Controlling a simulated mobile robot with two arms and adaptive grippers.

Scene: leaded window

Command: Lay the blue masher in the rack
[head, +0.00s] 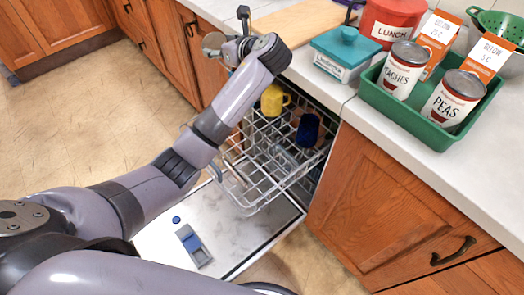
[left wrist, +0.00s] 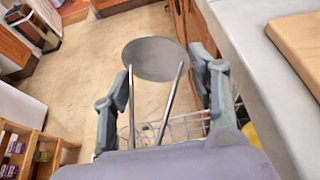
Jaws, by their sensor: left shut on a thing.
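My left gripper (head: 236,48) is above the floor beside the counter edge, higher than the dishwasher rack. In the left wrist view its fingers (left wrist: 163,88) stand on both sides of the masher (left wrist: 155,58), and it is shut on it. The masher shows a grey oval plate and two thin metal rods; its handle is hidden by the gripper. The plate also shows in the head view (head: 212,42). The wire rack (head: 243,190) is pulled out over the open dishwasher door, below the gripper. My right gripper is out of view.
A yellow mug (head: 273,99) and a dark blue mug (head: 308,129) stand in the rack; its front part looks free. The counter edge (head: 300,78) is close to my left gripper. A teal box (head: 346,50) and a green tray (head: 410,118) with cans stand on the counter.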

